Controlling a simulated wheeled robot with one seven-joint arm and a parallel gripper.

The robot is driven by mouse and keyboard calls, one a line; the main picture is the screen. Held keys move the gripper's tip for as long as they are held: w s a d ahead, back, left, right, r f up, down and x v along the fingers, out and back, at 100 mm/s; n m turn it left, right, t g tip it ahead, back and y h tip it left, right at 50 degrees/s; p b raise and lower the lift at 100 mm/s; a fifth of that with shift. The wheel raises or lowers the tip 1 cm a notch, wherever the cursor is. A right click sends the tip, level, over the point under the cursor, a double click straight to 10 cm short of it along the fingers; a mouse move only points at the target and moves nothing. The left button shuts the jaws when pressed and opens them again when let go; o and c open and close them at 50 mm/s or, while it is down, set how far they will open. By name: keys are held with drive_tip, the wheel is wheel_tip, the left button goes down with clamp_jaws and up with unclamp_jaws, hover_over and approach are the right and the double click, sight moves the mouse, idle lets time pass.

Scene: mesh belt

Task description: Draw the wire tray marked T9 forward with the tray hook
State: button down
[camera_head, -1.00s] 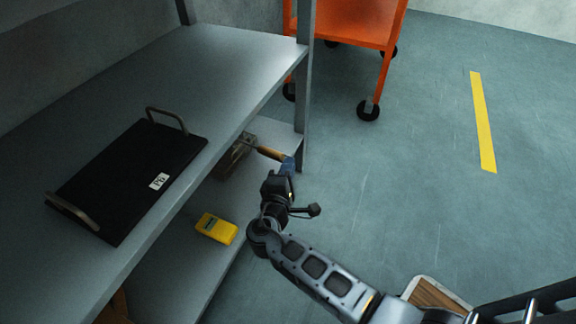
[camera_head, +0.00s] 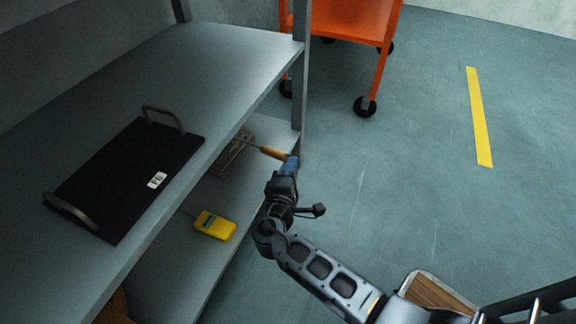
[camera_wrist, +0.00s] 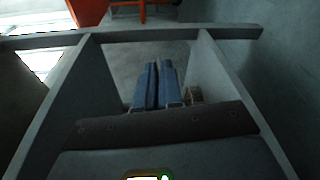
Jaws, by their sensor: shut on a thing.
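A small wire tray (camera_head: 236,155) sits on the lower shelf, partly under the upper shelf's edge; no mark on it is readable. The tray hook has an orange-brown handle (camera_head: 272,153) and a thin rod reaching left over the tray. My gripper (camera_head: 290,165), with blue fingers, is shut on the handle's near end, just outside the shelf edge. I cannot tell whether the hook's tip is engaged with the tray. In the wrist view my fingers (camera_wrist: 158,84) are close together, and a mesh piece, likely the tray (camera_wrist: 194,94), shows just right of them; the hook is hidden there.
A yellow device (camera_head: 215,225) lies on the lower shelf (camera_head: 180,270). A shelf post (camera_head: 301,90) stands behind my gripper. An orange cart (camera_head: 350,20) is at the back.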

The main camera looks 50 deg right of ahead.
drive_tip(key=shift+s+d+p, duration=1)
drive_tip(key=shift+s+d, duration=1.15)
drive_tip(key=shift+s, duration=3.8)
drive_tip(key=shift+w+a+b, duration=0.2)
drive_tip(key=shift+w+a, duration=0.1)
drive_tip(key=shift+w, duration=0.6)
drive_tip(key=shift+w+a+b, duration=0.15)
drive_tip(key=shift+w+a, duration=0.2)
drive_tip(key=shift+w, duration=0.5)
drive_tip(key=shift+w+a+b, duration=0.2)
drive_tip(key=shift+w+a, duration=0.1)
drive_tip(key=shift+w, duration=0.6)
drive_tip(key=shift+r, duration=0.2)
wheel_tip(320, 180, up, 8)
drive_tip(key=p, duration=0.7)
